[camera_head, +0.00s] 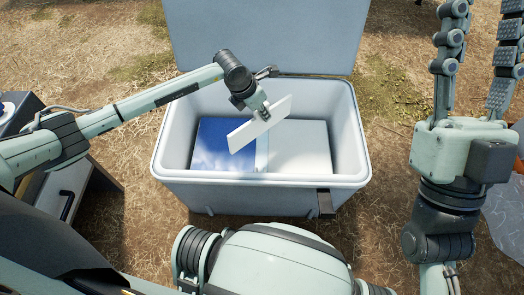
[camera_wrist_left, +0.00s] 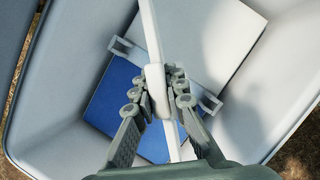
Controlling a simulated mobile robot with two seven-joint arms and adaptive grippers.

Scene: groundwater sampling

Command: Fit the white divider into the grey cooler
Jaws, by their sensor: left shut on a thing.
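The grey cooler (camera_head: 245,196) stands open on the ground, its lid (camera_head: 270,35) raised at the back. My left gripper (camera_head: 257,110) is shut on the white divider (camera_head: 268,122) and holds it tilted over the middle of the cooler. In the left wrist view my gripper (camera_wrist_left: 172,88) grips a thick tab on the divider (camera_wrist_left: 152,35). Below, a small grey bracket (camera_wrist_left: 121,47) and another (camera_wrist_left: 210,103) lie on opposite sides; the divider is turned across the line between them. My right gripper (camera_head: 483,30) is open and empty, pointing up, right of the cooler.
Inside the cooler, a blue panel (camera_head: 211,145) lies on the left and a pale white block (camera_head: 300,148) on the right. A dark latch (camera_head: 325,203) hangs on the front. A grey cabinet (camera_head: 75,190) stands at the left. Dry grass surrounds the cooler.

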